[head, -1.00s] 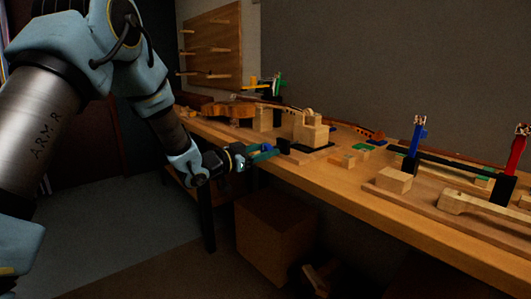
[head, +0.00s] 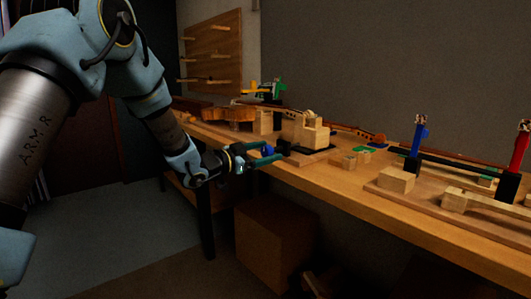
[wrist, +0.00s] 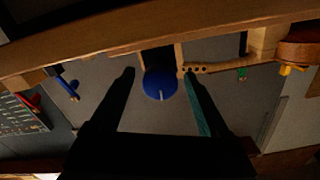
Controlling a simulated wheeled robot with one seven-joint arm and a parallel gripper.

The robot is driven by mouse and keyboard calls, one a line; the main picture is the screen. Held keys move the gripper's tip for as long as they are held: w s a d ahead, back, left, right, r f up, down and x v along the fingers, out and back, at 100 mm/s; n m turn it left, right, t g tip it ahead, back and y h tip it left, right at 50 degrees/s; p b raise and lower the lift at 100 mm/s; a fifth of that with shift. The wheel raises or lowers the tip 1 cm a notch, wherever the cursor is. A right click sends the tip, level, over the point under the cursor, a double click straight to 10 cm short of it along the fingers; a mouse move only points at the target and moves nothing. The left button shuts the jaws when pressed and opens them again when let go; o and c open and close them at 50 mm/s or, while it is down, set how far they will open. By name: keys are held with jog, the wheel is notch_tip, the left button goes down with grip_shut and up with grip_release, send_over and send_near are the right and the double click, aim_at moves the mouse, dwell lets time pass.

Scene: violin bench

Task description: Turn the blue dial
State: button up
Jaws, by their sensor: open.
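My gripper (head: 268,155) is open at the dial in the head view. In the wrist view its two dark fingers stand apart, one on each side of the dial, with gaps showing. I cannot tell whether either fingertip touches it. The dial's mounting is partly hidden.
Wooden blocks (head: 312,130) stand just behind the dial. A blue upright lever (head: 418,135) and a red one (head: 519,150) stand farther right on the bench (head: 350,197). A violin body (head: 228,113) lies at the far left. Space in front of the bench is open.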

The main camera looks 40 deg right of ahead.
jog(key=a+b, duration=0.1)
jog(key=a, duration=0.9)
jog(key=shift+w+a, duration=0.3)
jog(key=shift+a, duration=0.1)
